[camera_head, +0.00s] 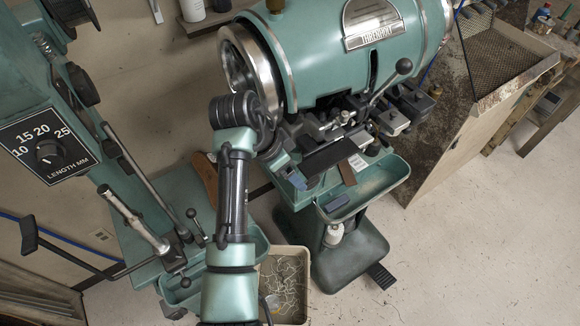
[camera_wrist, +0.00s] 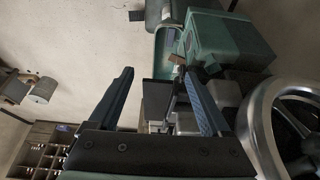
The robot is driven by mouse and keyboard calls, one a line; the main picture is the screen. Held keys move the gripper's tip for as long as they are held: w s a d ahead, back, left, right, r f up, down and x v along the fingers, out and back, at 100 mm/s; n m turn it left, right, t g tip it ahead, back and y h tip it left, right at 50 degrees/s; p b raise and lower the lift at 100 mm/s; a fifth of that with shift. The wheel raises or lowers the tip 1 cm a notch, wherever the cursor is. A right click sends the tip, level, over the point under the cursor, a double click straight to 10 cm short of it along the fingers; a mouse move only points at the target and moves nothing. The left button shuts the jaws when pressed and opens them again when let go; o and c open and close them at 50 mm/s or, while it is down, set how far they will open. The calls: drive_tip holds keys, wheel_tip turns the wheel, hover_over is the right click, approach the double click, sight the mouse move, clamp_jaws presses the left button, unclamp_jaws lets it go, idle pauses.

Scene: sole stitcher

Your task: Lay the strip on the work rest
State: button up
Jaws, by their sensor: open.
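In the wrist view the brown strip (camera_wrist: 177,60) is small, near the right fingertip, and the dark plate (camera_wrist: 155,98) shows between the fingers. My gripper (camera_wrist: 158,74) is open, its two blue-padded fingers apart with nothing held. In the head view its end is partly hidden among the machine parts.
The large green machine drum (camera_head: 335,50) and a ball-ended lever (camera_head: 403,67) stand close by. A green tray (camera_head: 385,180) is in front. A bin of wire scraps (camera_head: 284,283) stands below. A length-dial machine (camera_head: 50,150) is at left. Open floor lies right.

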drive_tip(key=shift+o, duration=1)
drive_tip(key=v, duration=1.3)
drive_tip(key=shift+d, duration=0.1)
